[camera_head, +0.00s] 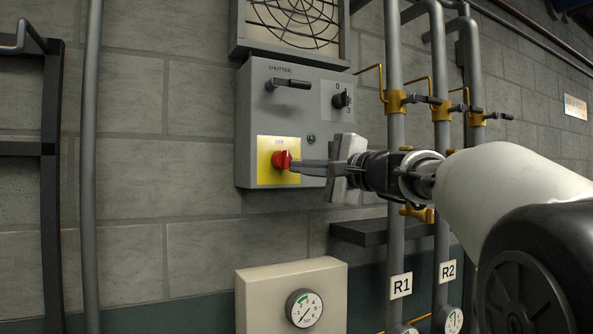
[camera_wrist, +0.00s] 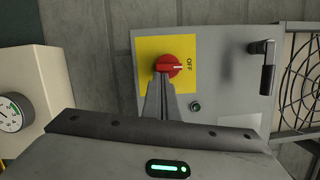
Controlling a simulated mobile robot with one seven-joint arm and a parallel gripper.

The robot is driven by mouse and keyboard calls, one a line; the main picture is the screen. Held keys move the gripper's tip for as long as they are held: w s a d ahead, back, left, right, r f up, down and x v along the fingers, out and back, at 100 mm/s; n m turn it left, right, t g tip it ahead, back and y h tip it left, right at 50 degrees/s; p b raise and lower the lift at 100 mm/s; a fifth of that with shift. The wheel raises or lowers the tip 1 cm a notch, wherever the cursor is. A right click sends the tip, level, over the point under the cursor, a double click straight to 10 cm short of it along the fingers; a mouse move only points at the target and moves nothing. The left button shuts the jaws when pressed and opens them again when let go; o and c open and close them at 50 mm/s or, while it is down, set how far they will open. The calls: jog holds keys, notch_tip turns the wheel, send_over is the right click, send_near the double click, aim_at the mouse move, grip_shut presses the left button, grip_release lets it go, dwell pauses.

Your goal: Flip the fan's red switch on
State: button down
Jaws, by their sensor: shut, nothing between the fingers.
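The red switch (camera_head: 281,160) is a rotary knob on a yellow plate (camera_head: 265,174) at the lower left of the grey fan control box (camera_head: 255,115). In the wrist view the red switch (camera_wrist: 169,66) shows a white pointer line directed toward the "OFF" label. My gripper (camera_head: 295,166) is shut with its fingertips right at the knob's right side. In the wrist view my gripper's tips (camera_wrist: 161,76) reach the knob's lower edge; I cannot tell for sure whether they touch it.
The box also carries a shutter lever (camera_head: 290,84), a black dial (camera_head: 342,99) and a small round indicator (camera_head: 311,139). The fan grille (camera_head: 295,22) is above. Vertical pipes (camera_head: 396,200) with yellow valves stand at the right. A beige gauge box (camera_head: 262,290) is below.

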jog(key=m+b, duration=0.1)
jog(key=m, duration=0.1)
jog(key=a+f+m+t+b, duration=0.1)
jog(key=m+b, duration=0.1)
jog(key=m, duration=0.1)
jog(key=m+t+b, duration=0.1)
jog(key=m+b, duration=0.1)
jog(key=m, duration=0.1)
jog(key=shift+s+a+f, duration=0.2)
jog(key=shift+s+a, duration=0.1)
jog(key=m, duration=0.2)
jog(key=m+t+h+b, duration=0.1)
jog(key=m, duration=0.1)
jog(key=shift+s+a, duration=0.2)
jog(key=shift+a, duration=0.2)
jog(key=m, duration=0.3)
jog(key=shift+s+a+r+t+h+b, duration=0.1)
jog(key=shift+a+t+h+b, duration=0.1)
jog(key=shift+t+h+b, duration=0.15)
jog(key=b, duration=0.6)
send_near(280, 168)
jog(key=s+d+f, duration=0.1)
jog(key=s+f, duration=0.3)
jog(key=f, duration=0.1)
jog(key=shift+d, duration=0.2)
